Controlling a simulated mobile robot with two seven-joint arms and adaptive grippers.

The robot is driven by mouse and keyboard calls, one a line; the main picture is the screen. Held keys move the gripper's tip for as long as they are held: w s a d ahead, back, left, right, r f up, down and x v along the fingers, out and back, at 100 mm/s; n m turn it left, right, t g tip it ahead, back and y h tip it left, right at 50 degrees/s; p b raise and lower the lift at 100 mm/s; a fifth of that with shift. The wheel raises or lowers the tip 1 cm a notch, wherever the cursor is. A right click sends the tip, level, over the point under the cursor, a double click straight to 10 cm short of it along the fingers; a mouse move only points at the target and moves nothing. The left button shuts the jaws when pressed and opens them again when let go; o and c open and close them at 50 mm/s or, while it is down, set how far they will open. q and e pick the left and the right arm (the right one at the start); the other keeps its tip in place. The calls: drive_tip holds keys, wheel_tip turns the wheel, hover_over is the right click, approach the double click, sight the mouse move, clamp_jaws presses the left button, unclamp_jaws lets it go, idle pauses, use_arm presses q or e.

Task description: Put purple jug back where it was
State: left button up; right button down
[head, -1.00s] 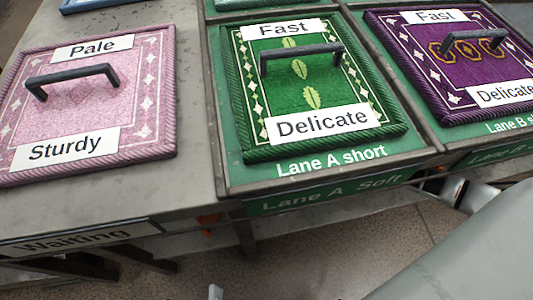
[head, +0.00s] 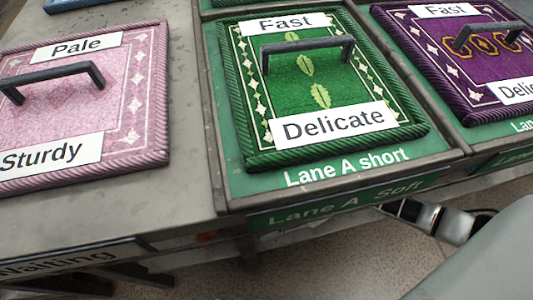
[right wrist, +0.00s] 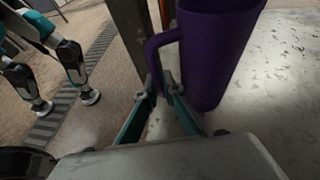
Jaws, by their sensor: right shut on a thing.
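The purple jug (right wrist: 216,50) shows only in the right wrist view, upright, with its handle (right wrist: 154,60) toward the left and its top cut off by the frame. My right gripper (right wrist: 160,86) is shut on the lower part of the handle, with a teal finger on either side. The jug's base is over a grey worn surface (right wrist: 275,75); I cannot tell if it touches it. In the head view, part of my right arm shows at the lower right, and the jug is not visible. My left gripper is not in view.
A pink rug (head: 120,95) marked Pale and Sturdy lies on the grey Waiting table (head: 190,190). A green rug (head: 285,90) lies in Lane A short, and a purple rug (head: 440,75) lies in the lane to its right. Each has a raised dark handle.

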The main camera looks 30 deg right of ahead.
drive_tip(key=shift+w+r, duration=0.1)
drive_tip(key=shift+r, duration=0.05)
drive_tip(key=c, duration=2.5)
unclamp_jaws()
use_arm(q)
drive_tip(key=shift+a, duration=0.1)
use_arm(e)
drive_tip(key=o, duration=0.3)
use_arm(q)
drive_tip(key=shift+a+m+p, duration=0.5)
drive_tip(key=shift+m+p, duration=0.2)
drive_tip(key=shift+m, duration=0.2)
use_arm(e)
drive_tip(key=shift+v, duration=6)
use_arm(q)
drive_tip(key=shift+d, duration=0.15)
